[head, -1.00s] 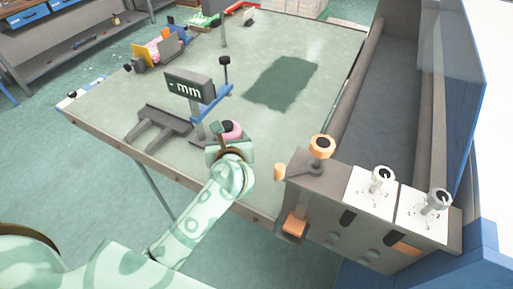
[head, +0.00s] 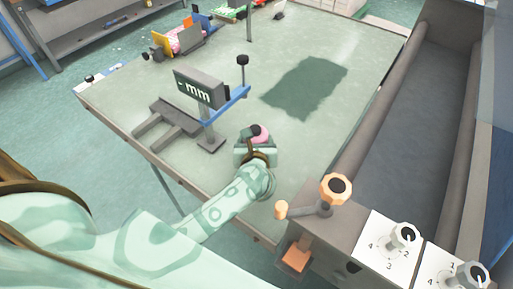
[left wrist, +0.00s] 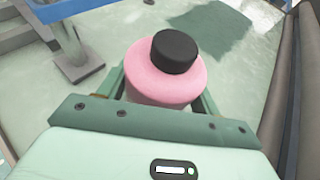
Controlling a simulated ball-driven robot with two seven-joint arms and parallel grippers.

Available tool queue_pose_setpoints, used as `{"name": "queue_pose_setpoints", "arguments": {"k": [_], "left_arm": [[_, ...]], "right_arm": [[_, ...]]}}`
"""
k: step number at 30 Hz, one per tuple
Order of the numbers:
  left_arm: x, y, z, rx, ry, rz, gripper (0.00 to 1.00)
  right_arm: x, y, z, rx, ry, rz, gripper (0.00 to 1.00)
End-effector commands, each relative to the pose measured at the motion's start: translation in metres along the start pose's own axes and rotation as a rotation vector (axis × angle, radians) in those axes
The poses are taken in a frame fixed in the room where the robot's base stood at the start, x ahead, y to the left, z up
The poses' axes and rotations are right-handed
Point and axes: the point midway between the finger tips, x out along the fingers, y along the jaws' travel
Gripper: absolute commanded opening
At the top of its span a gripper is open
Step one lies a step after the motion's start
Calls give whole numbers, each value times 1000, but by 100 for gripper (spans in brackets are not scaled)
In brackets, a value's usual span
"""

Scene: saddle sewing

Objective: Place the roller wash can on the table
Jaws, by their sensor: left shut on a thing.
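The roller wash can (left wrist: 165,75) is a pink can with a black cap. It fills the middle of the left wrist view and stands between the fingers of my left gripper (left wrist: 165,90), which is shut on it. In the head view the can (head: 262,134) shows just beyond my left gripper (head: 256,146), over the near part of the table (head: 325,140). I cannot tell whether its base touches the tabletop, since the gripper hides it. My right gripper is not in view.
A grey measuring stand with an "mm" display (head: 199,88) and a blue bar is left of the can. A machine with an orange-topped lever (head: 335,188) and knobs is at the right. A dark green patch (head: 306,85) lies farther back. Several coloured items (head: 180,38) sit at the back left.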

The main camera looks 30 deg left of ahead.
Motion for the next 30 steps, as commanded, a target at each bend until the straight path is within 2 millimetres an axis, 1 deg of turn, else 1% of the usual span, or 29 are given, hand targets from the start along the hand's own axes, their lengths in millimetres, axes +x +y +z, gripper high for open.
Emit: {"name": "queue_pose_setpoints", "arguments": {"k": [1,3,5,12,16,17,18,19,27,29,30], "left_arm": [[4,0,-9,3,0,0,30],[8,0,-18,3,-1,0,30],[10,0,-22,2,-2,0,30],[10,0,-22,0,-2,-1,30],[11,0,-26,0,-2,-1,30],[11,0,-26,1,0,0,73],[11,0,-26,1,0,0,84],[11,0,-26,1,0,0,86],[10,0,-24,1,0,0,86],[8,0,-22,1,0,0,86],[4,0,-24,-1,2,-1,86]], "right_arm": [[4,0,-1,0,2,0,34],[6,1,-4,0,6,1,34],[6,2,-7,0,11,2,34],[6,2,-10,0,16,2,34],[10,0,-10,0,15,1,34],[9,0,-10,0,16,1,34],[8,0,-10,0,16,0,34],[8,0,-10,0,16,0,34],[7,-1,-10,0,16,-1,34],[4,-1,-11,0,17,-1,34],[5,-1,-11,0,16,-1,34]]}}
